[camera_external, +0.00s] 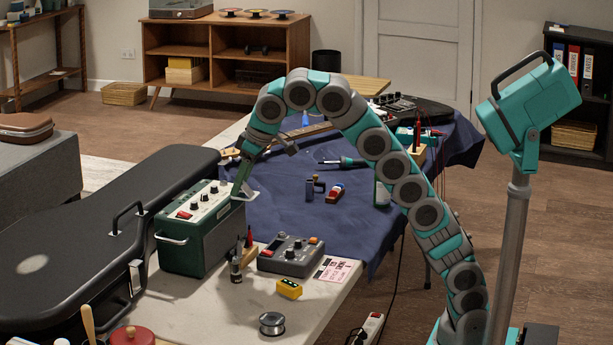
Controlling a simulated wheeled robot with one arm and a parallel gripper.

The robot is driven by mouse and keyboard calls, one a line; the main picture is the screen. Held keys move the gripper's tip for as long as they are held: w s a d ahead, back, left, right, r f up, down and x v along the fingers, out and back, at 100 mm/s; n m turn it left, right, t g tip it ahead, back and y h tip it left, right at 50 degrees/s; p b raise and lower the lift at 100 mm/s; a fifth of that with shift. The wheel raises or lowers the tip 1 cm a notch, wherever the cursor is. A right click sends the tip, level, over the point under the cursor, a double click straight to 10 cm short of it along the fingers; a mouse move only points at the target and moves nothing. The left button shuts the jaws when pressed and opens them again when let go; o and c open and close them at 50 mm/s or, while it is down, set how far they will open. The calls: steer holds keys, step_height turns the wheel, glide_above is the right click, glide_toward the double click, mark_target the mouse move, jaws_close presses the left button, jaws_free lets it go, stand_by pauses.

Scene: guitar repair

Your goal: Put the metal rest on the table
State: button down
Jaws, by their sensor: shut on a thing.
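My gripper (240,183) points down at the back right end of a dark green box (205,228) with knobs and a red switch. It is shut, and its tips meet a pale metal loop (250,195), which I take for the metal rest. The loop is small and partly hidden by the fingers. I cannot tell whether it touches the box or the cloth.
A black guitar case (70,255) lies left of the box. A grey pedal (290,255), small bottles (236,268), a yellow block (289,289) and a solder spool (271,324) stand in front of the cloth. A red-handled tool (335,193) lies on the cloth.

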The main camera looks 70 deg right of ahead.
steer(key=s+a, duration=0.2)
steer(key=a, duration=0.4)
steer(key=n+g+y, duration=0.1)
steer(key=n+y, duration=0.2)
steer(key=n, duration=0.5)
glide_above(202, 307)
steer(key=s, duration=0.1)
step_height(202, 307, down, 8)
steer(key=f+b, duration=0.1)
steer(key=d+f+b, duration=0.1)
steer(key=f, duration=0.1)
steer(key=shift+s, duration=0.1)
steer(key=shift+f, duration=2.4)
steer(key=c, duration=0.5)
jaws_free()
steer(key=shift+f, duration=0.1)
steer(key=shift+c, duration=0.2)
